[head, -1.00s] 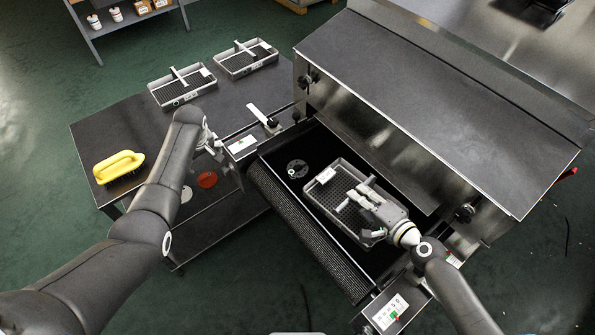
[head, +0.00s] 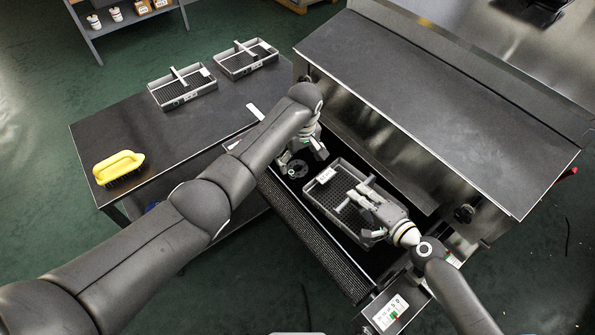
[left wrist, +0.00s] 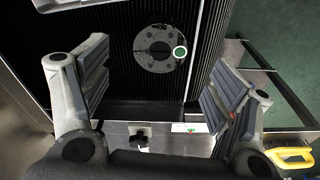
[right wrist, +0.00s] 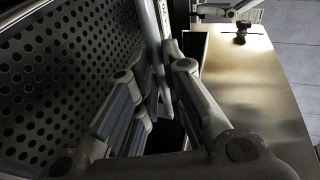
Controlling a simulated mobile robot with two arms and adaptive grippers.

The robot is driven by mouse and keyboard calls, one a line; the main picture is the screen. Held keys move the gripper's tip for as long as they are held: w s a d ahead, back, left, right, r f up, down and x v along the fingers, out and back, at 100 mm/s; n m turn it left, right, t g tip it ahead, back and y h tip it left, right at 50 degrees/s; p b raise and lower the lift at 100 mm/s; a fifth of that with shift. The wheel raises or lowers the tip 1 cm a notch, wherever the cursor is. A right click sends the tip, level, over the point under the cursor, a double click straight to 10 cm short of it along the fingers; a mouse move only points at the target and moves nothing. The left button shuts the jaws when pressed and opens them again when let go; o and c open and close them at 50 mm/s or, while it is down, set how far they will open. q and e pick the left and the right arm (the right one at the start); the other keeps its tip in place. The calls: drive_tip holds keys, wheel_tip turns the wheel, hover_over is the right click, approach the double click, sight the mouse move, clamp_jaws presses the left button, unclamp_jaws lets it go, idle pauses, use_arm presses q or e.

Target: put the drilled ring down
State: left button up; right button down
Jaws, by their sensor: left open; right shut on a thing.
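The drilled ring (head: 297,171) is a flat dark grey disc with small holes and a centre hole. It lies on the dark ribbed belt, left of a grey tray (head: 316,207) in the head view. In the left wrist view the ring (left wrist: 150,50) lies flat beyond the fingers, with a round green-and-white mark at its edge. My left gripper (head: 305,156) is open and empty above the belt near the ring, apart from it. My right gripper (head: 370,206) is shut on the tray; the exact grip is partly hidden. The perforated tray (right wrist: 60,80) fills the right wrist view's left side.
The dryer hood (head: 440,110) rises behind the belt. A table (head: 110,135) at left bears a yellow brush (head: 118,166) and two more trays (head: 182,99), (head: 246,70). My left arm covers part of the table's front. The table's middle is clear.

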sight(298, 167)
use_arm(q)
drive_tip(key=shift+w+a+f, duration=0.1)
drive_tip(key=shift+w+f, duration=0.05)
drive_tip(key=shift+f, duration=1.5)
drive_tip(key=shift+w+f, duration=0.1)
drive_tip(key=shift+f, duration=1.5)
drive_tip(key=shift+c, duration=0.2)
drive_tip(key=c, duration=1.7)
drive_tip(key=shift+w+r, duration=0.1)
clamp_jaws()
drive_tip(key=shift+r, duration=0.1)
drive_tip(key=shift+r, duration=4.9)
